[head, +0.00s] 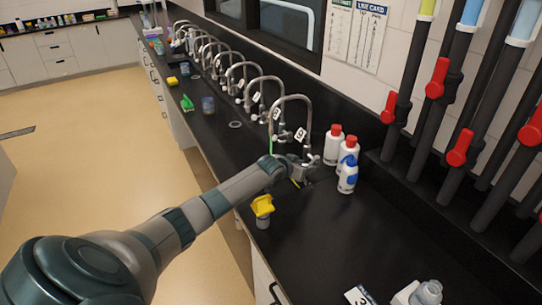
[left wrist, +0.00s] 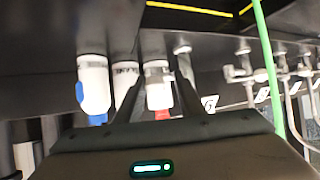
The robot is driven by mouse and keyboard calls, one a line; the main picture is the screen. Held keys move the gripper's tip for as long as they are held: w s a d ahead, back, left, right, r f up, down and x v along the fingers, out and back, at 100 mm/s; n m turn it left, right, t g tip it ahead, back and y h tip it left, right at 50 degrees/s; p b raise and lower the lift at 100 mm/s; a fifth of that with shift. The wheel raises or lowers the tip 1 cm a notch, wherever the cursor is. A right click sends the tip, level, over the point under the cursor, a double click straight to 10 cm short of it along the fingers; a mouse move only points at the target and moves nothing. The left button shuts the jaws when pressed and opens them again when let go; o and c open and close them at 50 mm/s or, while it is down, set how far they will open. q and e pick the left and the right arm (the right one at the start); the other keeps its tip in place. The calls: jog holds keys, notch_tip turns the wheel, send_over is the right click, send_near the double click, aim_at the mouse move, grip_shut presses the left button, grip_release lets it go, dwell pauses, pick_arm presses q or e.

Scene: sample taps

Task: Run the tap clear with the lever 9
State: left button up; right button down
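Tap 9 is the nearest of a row of curved metal taps, with its tag (head: 300,134) on the post and its tall spout (head: 291,97) arching above. A thin green line (head: 271,140) hangs below the spout; it also shows in the left wrist view (left wrist: 265,65). My left gripper (head: 308,168) is low at the base of this tap, beside the white bottles. In the left wrist view its two dark fingers (left wrist: 160,90) stand apart, with a gap between them. I cannot make out the lever or any contact with it. My right gripper is not in view.
A yellow-topped container (head: 263,207) is on the front edge. Black bench (head: 310,235) is free in front. Red-handled pipes (head: 436,78) line the right wall.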

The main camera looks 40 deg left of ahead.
pick_arm(q)
jog(key=shift+a, duration=1.1)
jog(key=shift+d, duration=0.1)
jog(key=p+v, duration=0.5)
jog(key=v, duration=0.2)
jog(key=shift+f, duration=0.1)
dwell(0.6)
